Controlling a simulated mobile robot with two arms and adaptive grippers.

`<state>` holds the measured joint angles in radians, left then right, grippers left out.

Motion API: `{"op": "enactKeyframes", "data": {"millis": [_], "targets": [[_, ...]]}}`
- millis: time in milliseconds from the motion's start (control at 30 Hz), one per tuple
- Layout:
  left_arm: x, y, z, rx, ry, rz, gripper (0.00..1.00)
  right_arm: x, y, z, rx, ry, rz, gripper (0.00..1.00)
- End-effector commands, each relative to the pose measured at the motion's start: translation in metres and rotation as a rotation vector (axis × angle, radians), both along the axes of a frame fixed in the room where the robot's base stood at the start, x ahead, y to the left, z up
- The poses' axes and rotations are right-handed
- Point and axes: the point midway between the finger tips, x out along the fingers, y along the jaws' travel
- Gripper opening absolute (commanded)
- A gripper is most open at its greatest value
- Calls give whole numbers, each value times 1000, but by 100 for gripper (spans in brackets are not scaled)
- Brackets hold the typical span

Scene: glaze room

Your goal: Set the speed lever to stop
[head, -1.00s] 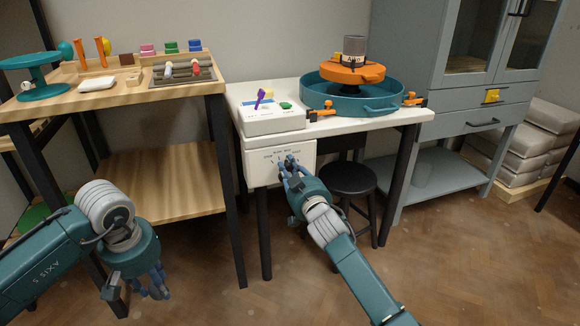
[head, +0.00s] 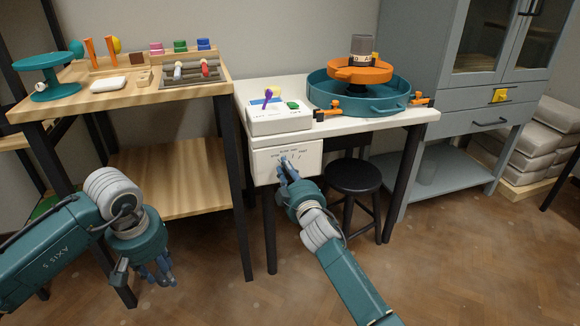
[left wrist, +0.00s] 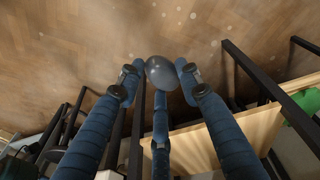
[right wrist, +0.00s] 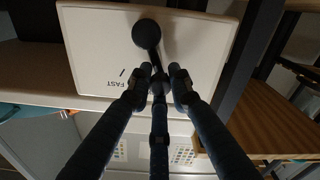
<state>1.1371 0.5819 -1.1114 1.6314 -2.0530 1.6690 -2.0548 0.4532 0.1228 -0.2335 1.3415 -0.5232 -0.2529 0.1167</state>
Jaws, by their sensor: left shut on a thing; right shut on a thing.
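The speed lever (right wrist: 147,34) is dark with a round knob. It stands out from the white control panel (head: 262,168) on the front of the white table. My right gripper (right wrist: 160,76) is shut on the lever's stem below the knob. In the head view the fingers cover much of the lever, which sits left of the panel's middle, with scale marks showing to its right. The FAST mark (right wrist: 117,84) appears upside down in the right wrist view. My left gripper (head: 155,272) hangs low at the left, shut on a dark grey ball-like thing (left wrist: 160,72).
The white table (head: 385,119) bears a teal basin (head: 330,96) with an orange wheel and a white box (head: 275,125). A black stool (head: 352,176) stands beneath it. A wooden bench (head: 130,95) is at left, a grey cabinet (head: 440,120) at right. Open floor lies in front.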

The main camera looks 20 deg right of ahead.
Motion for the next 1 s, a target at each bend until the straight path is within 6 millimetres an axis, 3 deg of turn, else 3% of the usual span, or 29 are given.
{"op": "enactKeyframes", "data": {"millis": [133,767,800,867,1000], "targets": [[0,0,2,0,0,0,14,-1,10,1,-54,-8,12,0],[0,0,2,0,0,0,14,-1,14,-1,-104,-9,14,0],[0,0,2,0,0,0,14,-1,14,-1,-104,-9,14,25],[0,0,2,0,0,0,14,-1,14,-1,-104,-9,14,37],[0,0,2,0,0,0,14,-1,11,-2,-106,-7,10,37]]}}
